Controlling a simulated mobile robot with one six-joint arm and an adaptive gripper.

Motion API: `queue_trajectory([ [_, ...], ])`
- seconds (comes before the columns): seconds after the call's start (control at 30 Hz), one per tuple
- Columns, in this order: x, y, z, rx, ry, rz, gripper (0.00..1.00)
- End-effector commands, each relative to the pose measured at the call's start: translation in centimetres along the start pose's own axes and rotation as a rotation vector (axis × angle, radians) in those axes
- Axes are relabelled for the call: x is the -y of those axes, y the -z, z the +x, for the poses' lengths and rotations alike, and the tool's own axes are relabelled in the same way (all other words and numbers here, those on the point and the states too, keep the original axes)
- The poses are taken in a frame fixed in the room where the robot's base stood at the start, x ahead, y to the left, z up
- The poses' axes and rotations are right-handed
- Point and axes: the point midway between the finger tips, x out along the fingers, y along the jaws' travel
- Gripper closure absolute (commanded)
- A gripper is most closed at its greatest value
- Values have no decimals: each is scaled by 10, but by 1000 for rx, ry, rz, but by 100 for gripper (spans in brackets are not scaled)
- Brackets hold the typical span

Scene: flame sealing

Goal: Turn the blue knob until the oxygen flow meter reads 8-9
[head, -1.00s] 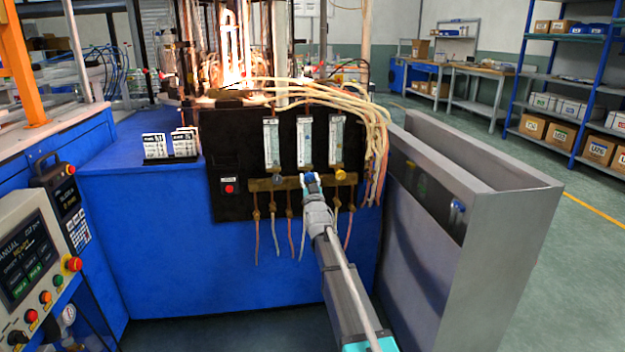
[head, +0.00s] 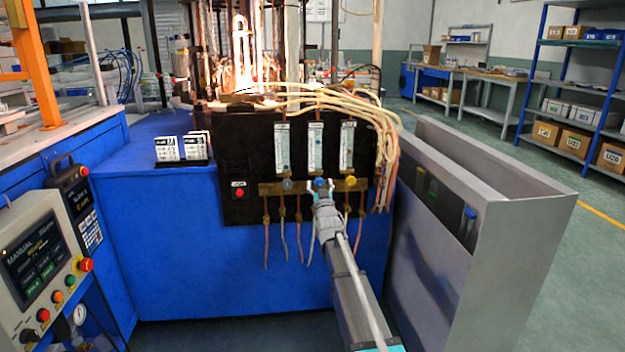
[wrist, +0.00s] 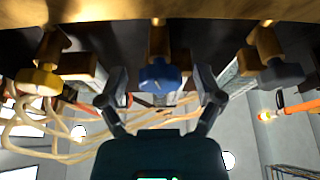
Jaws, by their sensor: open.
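The blue knob (head: 320,183) is the middle of three knobs on a brass bar at the front of the black panel. In the wrist view, the blue knob (wrist: 160,75) appears between the two fingers of my gripper (wrist: 160,84). My gripper is open, with a visible gap on each side of the knob. In the head view, my gripper (head: 323,190) reaches up to the knob from below and in front. The middle flow meter (head: 315,148) is a clear upright tube above the blue knob. Its reading is too small to tell.
A grey knob (head: 287,184) is left of the blue one and a yellow knob (head: 350,182) right; the wrist view shows them reversed. Thin hoses hang below. Flames (head: 241,60) burn above the panel. A grey metal enclosure (head: 500,235) stands at the right.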

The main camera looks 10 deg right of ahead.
Motion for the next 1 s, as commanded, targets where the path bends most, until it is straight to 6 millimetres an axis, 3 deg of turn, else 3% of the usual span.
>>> queue_trajectory([
  [0.27,0,-10,-18,108,2,2,15],
  [0.47,-1,-31,-54,311,5,7,15],
  [0.77,-2,-64,-135,688,11,15,15],
  [1.0,-2,-80,-215,991,15,22,15],
])
